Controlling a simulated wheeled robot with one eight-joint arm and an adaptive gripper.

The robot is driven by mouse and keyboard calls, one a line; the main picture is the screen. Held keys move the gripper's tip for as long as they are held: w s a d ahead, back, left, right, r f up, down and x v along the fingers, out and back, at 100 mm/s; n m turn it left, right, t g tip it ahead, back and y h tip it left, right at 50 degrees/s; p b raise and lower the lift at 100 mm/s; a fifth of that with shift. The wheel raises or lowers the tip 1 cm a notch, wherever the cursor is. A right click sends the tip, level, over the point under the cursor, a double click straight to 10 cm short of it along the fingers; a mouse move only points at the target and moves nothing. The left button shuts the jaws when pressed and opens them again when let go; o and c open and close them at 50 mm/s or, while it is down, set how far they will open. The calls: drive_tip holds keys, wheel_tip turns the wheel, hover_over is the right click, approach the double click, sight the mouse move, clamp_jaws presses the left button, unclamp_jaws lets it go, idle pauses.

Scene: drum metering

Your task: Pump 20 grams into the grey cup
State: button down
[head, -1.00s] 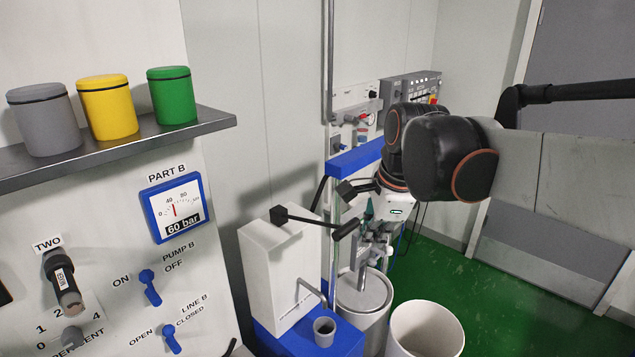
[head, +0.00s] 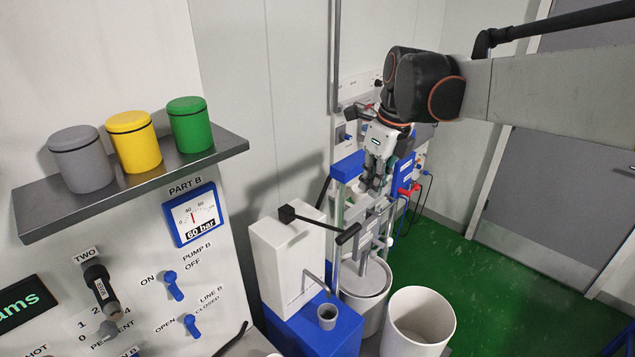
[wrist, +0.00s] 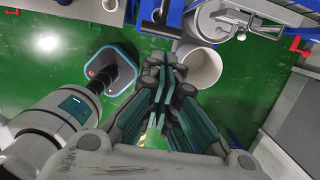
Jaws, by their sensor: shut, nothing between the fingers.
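The small grey cup (head: 327,316) stands upright on a blue stand (head: 318,335), under the thin metal spout (head: 318,283) of a white pump box (head: 285,255). Its contents cannot be made out. A black lever (head: 322,222) with a thick grip sticks out from the top of the box to the right. My gripper (head: 374,178) is shut and empty, above and behind the lever, near the blue-topped post over the drum. In the wrist view its fingers (wrist: 166,95) are together above the green floor, with nothing between them.
A lidded drum (head: 366,280) and an open white bin (head: 418,318) stand right of the pump. A shelf (head: 130,185) holds grey, yellow and green canisters. Below are a 60 bar gauge (head: 195,214), blue switches and a partly cut-off display (head: 25,304). Green floor is free at right.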

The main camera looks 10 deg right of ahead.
sight(357, 226)
drive_tip(key=f, duration=0.4)
drive_tip(key=w+a+f+p, duration=0.1)
drive_tip(key=f, duration=0.4)
drive_tip(key=w+f, duration=0.1)
drive_tip(key=f, duration=0.3)
drive_tip(key=shift+w+a+f+p, duration=0.15)
drive_tip(key=shift+a+f+p, duration=0.15)
drive_tip(key=shift+f, duration=0.1)
wheel_tip(357, 226, down, 20)
drive_tip(key=t+y+b, duration=0.4)
drive_tip(key=t+b, duration=0.1)
drive_tip(key=b, duration=1.6)
drive_tip(key=shift+s+d+f+t+b, duration=0.2)
drive_tip(key=shift+s+f+t+b, duration=0.05)
drive_tip(key=shift+s+t+b, duration=0.2)
